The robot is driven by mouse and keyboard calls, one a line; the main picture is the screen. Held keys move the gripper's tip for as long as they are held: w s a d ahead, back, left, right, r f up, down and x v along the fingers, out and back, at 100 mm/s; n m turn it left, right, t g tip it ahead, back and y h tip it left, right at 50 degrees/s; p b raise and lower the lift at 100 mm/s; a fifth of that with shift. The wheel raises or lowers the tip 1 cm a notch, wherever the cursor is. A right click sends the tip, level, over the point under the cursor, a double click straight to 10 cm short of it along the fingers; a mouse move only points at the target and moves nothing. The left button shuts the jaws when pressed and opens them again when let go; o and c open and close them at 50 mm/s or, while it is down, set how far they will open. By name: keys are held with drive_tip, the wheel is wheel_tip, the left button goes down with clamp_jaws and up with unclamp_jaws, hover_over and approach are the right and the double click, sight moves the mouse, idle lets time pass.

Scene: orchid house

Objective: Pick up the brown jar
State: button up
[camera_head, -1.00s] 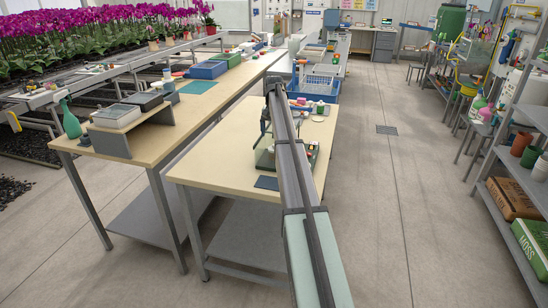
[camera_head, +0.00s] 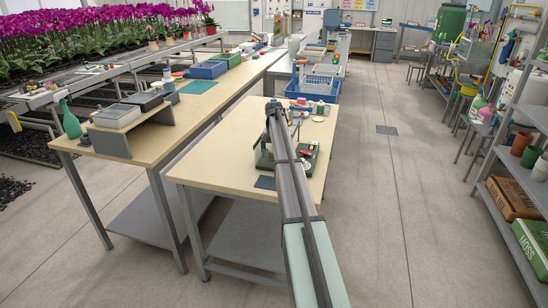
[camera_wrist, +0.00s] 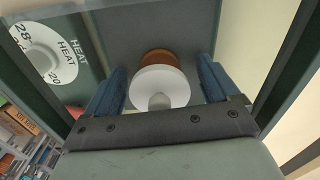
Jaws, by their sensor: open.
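The brown jar (camera_wrist: 153,56) shows in the wrist view with a round white top (camera_wrist: 160,88) that has a small grey knob. It stands against a dark grey surface. My gripper (camera_wrist: 161,68) is open, with one blue finger on each side of the jar. I see gaps between the fingers and the jar; how deep it sits between them is hard to tell. In the head view my arm covers the middle of the near table (camera_head: 222,150), and I cannot make out the jar there.
A white dial marked HEAT (camera_wrist: 42,48) is on a green panel at the wrist view's upper left. A blue basket (camera_head: 311,91) stands behind. The table's left part is clear.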

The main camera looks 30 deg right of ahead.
drive_tip(key=c, duration=1.2)
drive_tip(key=shift+c, duration=0.2)
